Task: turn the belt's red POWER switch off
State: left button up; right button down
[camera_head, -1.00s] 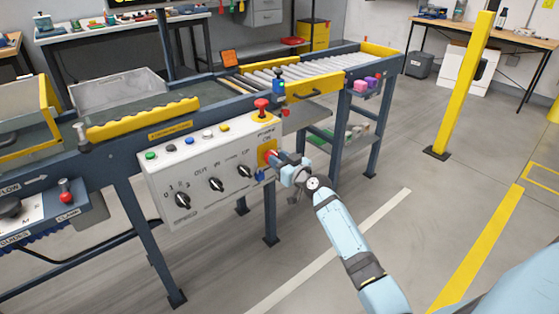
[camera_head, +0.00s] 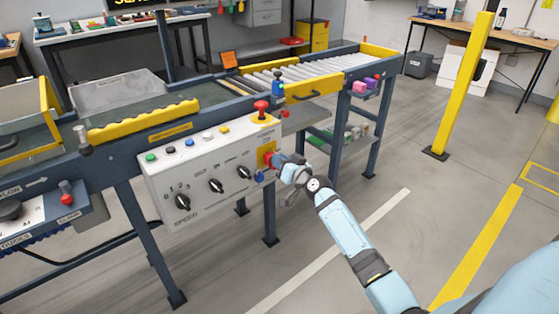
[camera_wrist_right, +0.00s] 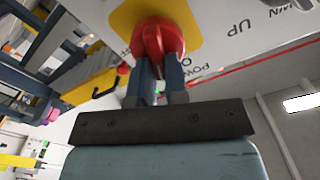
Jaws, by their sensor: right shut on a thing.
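The red POWER switch (camera_wrist_right: 157,40) is a round red knob on a yellow plate (camera_wrist_right: 190,22) on the belt's white control panel (camera_head: 205,170). In the head view the yellow plate sits at the panel's right end and my gripper partly hides the switch. My right gripper (camera_head: 272,159) is at the switch, with both fingers closed on it. In the right wrist view the gripper (camera_wrist_right: 157,78) has one finger on each side of the knob's lower part. The knob's exact turn angle is hard to tell. My left gripper is not in view.
A red mushroom button (camera_head: 262,107) stands on the panel's top, just above the switch. Black knobs (camera_head: 216,185) lie to its left. Open floor (camera_head: 400,240) lies to the right.

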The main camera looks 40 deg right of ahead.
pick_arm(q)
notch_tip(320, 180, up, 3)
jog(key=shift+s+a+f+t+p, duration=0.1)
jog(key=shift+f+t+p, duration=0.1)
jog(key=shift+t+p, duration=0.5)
pick_arm(e)
jog(key=m, duration=0.8)
jog(key=f+m, duration=0.1)
jog(key=m, duration=0.4)
jog(key=shift+d, duration=0.4)
jog(key=shift+f+m, duration=0.1)
jog(key=shift+m, duration=0.3)
jog(key=c, duration=1.1)
grip_release()
jog(key=shift+c, duration=0.2)
